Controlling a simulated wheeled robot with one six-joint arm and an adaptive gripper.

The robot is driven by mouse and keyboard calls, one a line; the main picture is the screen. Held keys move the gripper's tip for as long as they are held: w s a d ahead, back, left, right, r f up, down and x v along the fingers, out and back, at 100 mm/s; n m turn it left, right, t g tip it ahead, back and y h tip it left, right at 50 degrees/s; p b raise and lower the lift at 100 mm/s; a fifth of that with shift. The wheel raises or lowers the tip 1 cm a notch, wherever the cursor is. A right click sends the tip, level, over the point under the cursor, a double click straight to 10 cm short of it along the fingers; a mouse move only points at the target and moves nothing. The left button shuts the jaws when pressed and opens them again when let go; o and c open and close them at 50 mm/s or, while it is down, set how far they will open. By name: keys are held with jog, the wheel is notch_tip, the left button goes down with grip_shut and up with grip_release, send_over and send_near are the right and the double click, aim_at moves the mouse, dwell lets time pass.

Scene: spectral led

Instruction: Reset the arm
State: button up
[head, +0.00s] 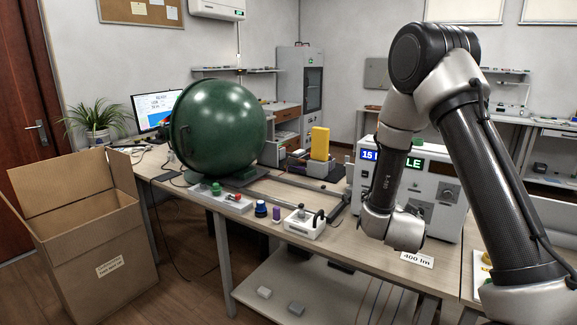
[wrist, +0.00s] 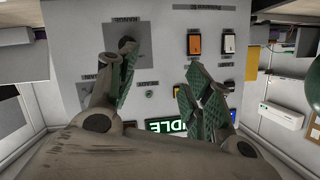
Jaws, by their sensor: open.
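My arm (head: 503,165) rises at the right of the head view, bends at a high elbow and comes down over the workbench in front of a white instrument box (head: 440,198). My gripper (wrist: 163,75) shows in the wrist view with its green-padded fingers apart and nothing between them. The box's panel fills the wrist view behind the fingers, upside down, with a dark knob (wrist: 127,46), orange and white switches and a lit green display. Whether any finger touches the panel cannot be told. In the head view the fingers are hidden by my arm.
The workbench (head: 345,262) carries a large green sphere (head: 222,128), a button box (head: 220,197), a small white device (head: 303,222), a yellow block (head: 320,143) and a "400 lm" card (head: 416,259). An open cardboard box (head: 95,240) stands on the floor at left.

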jog(key=s+a+r+n+g+y, duration=0.2)
jog(key=s+a+r+y, duration=0.15)
jog(key=r, duration=0.35)
jog(key=s+a+r+n+g+y, duration=0.1)
jog(key=s+a+r+n+y, duration=0.1)
jog(key=s+r+y, duration=0.3)
jog(key=s+d+r+n+g+h, duration=0.1)
jog(key=s+d+r+n+g, duration=0.1)
jog(key=s, duration=1.1)
jog(key=s+d+r+n+g+h, duration=0.1)
jog(key=s+r, duration=0.5)
jog(key=s, duration=0.7)
jog(key=d+n+g, duration=0.1)
jog(key=n+g, duration=0.1)
jog(key=shift+s+g, duration=0.2)
jog(key=shift+g, duration=0.2)
